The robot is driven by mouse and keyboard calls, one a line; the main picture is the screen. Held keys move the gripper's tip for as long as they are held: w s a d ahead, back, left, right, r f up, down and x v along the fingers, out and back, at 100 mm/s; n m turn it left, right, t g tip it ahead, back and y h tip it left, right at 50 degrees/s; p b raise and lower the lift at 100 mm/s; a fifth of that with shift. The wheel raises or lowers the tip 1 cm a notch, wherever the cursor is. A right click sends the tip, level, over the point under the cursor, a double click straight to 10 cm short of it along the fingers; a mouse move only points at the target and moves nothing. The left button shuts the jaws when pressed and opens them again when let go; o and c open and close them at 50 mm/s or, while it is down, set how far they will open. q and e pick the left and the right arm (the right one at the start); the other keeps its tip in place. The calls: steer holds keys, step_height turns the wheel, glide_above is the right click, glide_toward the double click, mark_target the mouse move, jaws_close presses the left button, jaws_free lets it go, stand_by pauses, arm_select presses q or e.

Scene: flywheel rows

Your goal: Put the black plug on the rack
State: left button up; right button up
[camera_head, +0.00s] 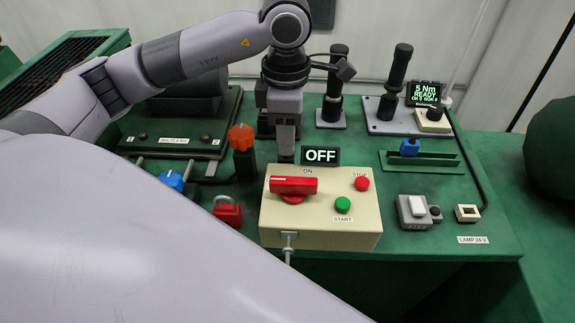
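A small black part (436,213), which may be the black plug, sits against the right side of a grey block (414,212) at the bench's front right. I cannot tell for sure that it is the plug. A low green rack (435,162) stands behind it, with a blue piece (409,147) at its left part. My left gripper (286,150) points down behind the cream control box, left of the rack and well apart from it. Its fingertips are partly hidden, and I cannot see whether it is open or holds anything. My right gripper is not in view.
The cream control box (365,235) has a red switch, two buttons and an OFF display (320,156). Two black upright tools (399,68) stand at the back. A red padlock (227,211) and an orange knob (241,138) are at left. A cable runs down the right edge.

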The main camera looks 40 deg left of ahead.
mark_target(286, 158)
arm_select(q)
step_height(286, 158, down, 7)
steer(key=shift+w+a+r, duration=0.1)
steer(key=shift+a, duration=0.05)
jaws_close()
